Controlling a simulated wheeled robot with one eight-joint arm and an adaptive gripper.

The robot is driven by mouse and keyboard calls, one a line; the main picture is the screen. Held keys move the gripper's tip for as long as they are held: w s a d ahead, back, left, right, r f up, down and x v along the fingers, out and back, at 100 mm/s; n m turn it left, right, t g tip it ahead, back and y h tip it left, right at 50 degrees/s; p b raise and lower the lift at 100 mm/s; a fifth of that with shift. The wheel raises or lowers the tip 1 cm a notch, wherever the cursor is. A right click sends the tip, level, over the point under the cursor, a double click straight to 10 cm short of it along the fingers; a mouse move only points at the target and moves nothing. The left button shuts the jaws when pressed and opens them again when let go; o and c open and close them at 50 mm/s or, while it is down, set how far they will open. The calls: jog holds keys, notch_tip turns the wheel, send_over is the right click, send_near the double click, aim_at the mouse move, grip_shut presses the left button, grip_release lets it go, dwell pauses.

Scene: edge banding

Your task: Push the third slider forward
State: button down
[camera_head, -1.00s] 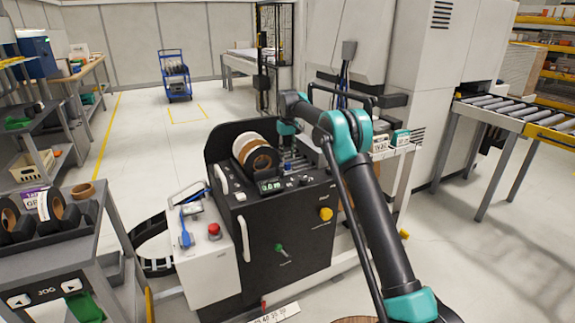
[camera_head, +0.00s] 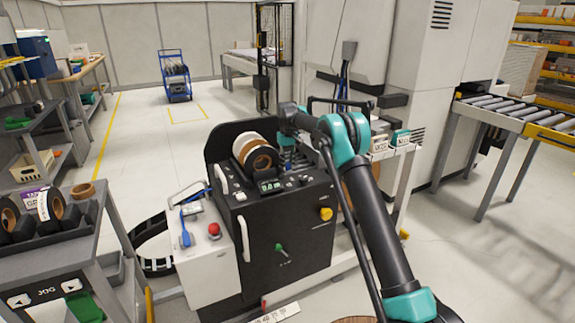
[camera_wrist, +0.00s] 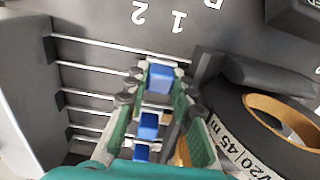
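My gripper (camera_wrist: 157,92) points down over the slider rails of the black machine (camera_head: 290,235). Its two green-padded fingers are apart. Several blue sliders show between or near the fingers: one at the fingertips (camera_wrist: 161,73), one lower (camera_wrist: 148,124), and one close to the palm (camera_wrist: 142,152). I cannot tell whether the pads touch any slider, nor which one is the third. White marks 1 and 2 (camera_wrist: 179,21) are printed upside down on the dark panel. In the head view, my gripper (camera_head: 288,158) is over the rails, where the sliders are too small to make out.
Tape rolls (camera_head: 262,158) stand left of my gripper on the machine; one black roll (camera_wrist: 232,110) is close right of the fingers in the wrist view. Metal rails (camera_wrist: 95,95) run across the slot. A small display (camera_head: 270,186) and red button (camera_head: 214,229) are nearby.

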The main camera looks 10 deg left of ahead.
send_over(306, 168)
jog(key=shift+a, duration=0.2)
dwell(0.4)
jog(key=c, duration=1.6)
grip_release()
jog(key=shift+d, duration=0.1)
jog(key=shift+o, duration=0.2)
notch_tip(306, 168, up, 12)
